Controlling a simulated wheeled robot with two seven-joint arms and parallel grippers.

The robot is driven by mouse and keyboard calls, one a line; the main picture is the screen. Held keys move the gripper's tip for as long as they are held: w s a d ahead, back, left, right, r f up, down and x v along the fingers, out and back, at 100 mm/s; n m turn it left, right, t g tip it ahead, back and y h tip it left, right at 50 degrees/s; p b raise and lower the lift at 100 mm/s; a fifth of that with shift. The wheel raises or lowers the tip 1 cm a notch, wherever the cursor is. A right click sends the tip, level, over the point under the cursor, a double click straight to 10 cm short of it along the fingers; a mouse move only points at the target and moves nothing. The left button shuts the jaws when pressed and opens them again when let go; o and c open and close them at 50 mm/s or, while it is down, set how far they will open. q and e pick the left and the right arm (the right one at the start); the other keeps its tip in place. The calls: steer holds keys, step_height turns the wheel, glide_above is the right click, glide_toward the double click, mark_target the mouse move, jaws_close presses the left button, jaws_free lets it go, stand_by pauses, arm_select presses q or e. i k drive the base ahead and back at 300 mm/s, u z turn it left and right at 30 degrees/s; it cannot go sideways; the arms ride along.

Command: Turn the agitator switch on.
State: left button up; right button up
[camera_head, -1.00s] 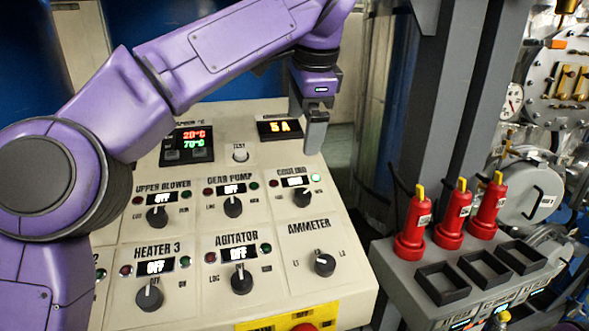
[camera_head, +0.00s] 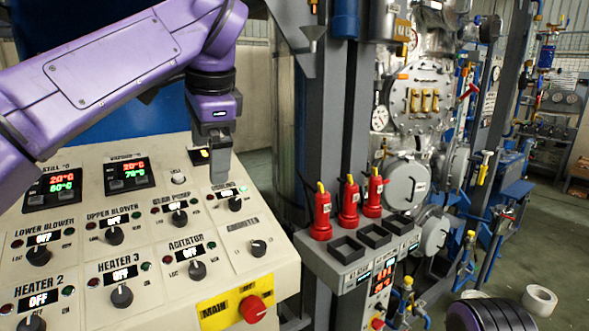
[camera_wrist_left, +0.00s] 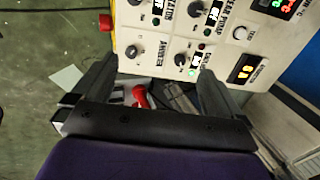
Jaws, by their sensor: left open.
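The agitator switch (camera_head: 197,270) is a black round knob on the sloped beige control panel (camera_head: 160,300), under its AGITATOR label. Its small display (camera_head: 189,253) reads OFF. A red lamp sits left of the display and a green one right. In the left wrist view the agitator knob (camera_wrist_left: 135,2) is cut by the top edge. My left gripper (camera_head: 220,172) points down over the panel's upper right, by the cooling switch, apart from the agitator knob. It also shows in the wrist view (camera_wrist_left: 155,68), fingers spread with nothing between. My right gripper is not seen.
Close to the agitator knob are the heater 3 knob (camera_head: 122,296), gear pump knob (camera_head: 179,217), ammeter knob (camera_head: 258,248) and red main button (camera_head: 252,309).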

mark_target(197, 270)
steer(key=z, duration=0.05)
steer(key=k, duration=1)
